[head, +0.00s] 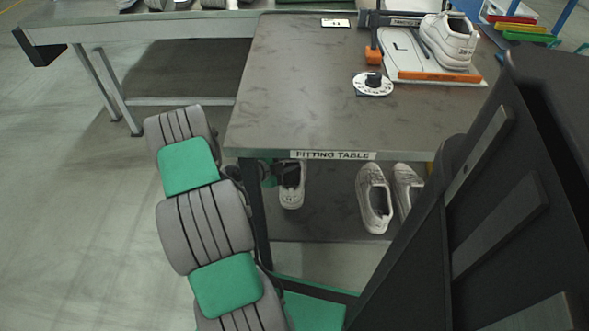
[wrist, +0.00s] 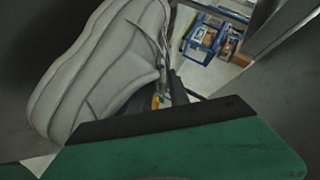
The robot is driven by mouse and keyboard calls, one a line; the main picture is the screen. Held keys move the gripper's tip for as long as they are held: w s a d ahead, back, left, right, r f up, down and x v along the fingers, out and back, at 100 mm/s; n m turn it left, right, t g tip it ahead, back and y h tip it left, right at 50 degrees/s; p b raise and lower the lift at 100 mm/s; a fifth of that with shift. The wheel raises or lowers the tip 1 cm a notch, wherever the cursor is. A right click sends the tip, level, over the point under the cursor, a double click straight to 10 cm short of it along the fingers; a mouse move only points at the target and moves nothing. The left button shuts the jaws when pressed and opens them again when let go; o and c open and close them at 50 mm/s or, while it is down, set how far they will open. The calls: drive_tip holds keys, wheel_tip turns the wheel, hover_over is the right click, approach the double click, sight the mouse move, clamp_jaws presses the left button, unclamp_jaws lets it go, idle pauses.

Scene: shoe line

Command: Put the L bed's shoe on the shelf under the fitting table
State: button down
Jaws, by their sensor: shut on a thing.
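A white shoe (head: 292,187) is under the fitting table (head: 300,70), near the left end of its lower shelf (head: 325,228). My gripper (head: 271,172) reaches in past the table's left leg and is shut on this shoe; the table's edge and leg partly hide both. In the wrist view the shoe (wrist: 100,75) fills the upper left, tilted in the picture, beside a green and black finger (wrist: 180,140). I cannot tell if its sole touches the shelf. On the table, the white bed marked L (head: 398,44) is bare.
Two white shoes, one (head: 374,199) left of the other (head: 406,187), stand on the shelf right of the held shoe. Another white shoe (head: 449,42) stands on the table beside the L bed. A round dial (head: 373,84) lies there too. Bare shelf shows between the shoes.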

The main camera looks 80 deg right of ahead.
sight(293, 177)
drive_tip(key=f+b, duration=0.1)
drive_tip(key=f, duration=0.2)
drive_tip(key=shift+s+f+b, duration=0.2)
drive_tip(key=shift+f+b, duration=0.1)
drive_tip(key=shift+b, duration=0.1)
drive_tip(key=c, duration=1.2)
unclamp_jaws()
drive_tip(key=shift+a, duration=0.1)
drive_tip(key=w+a+r+n+t+y+p, duration=0.1)
drive_tip(key=w+a+r+n+t+y, duration=0.2)
drive_tip(key=w+a+n, duration=0.6)
drive_tip(key=w+a+r+n+t+y+p, duration=0.1)
drive_tip(key=w+a+r+n+t, duration=0.15)
drive_tip(key=w+a+r, duration=0.7)
drive_tip(key=w+a+n+t+y+p, duration=0.1)
drive_tip(key=w+a+n+t+y, duration=0.15)
drive_tip(key=w+a+n, duration=0.75)
drive_tip(key=s+a+r+n+y, duration=0.2)
drive_tip(key=a+n, duration=0.5)
drive_tip(key=a, duration=0.5)
drive_tip(key=s+a+r+n+t+y, duration=0.1)
drive_tip(key=s+a+r+n+y, duration=0.2)
drive_tip(key=a, duration=1)
wheel_tip(293, 177, up, 3)
drive_tip(key=s+n, duration=0.2)
drive_tip(key=n, duration=0.2)
drive_tip(key=shift+s+t, duration=0.3)
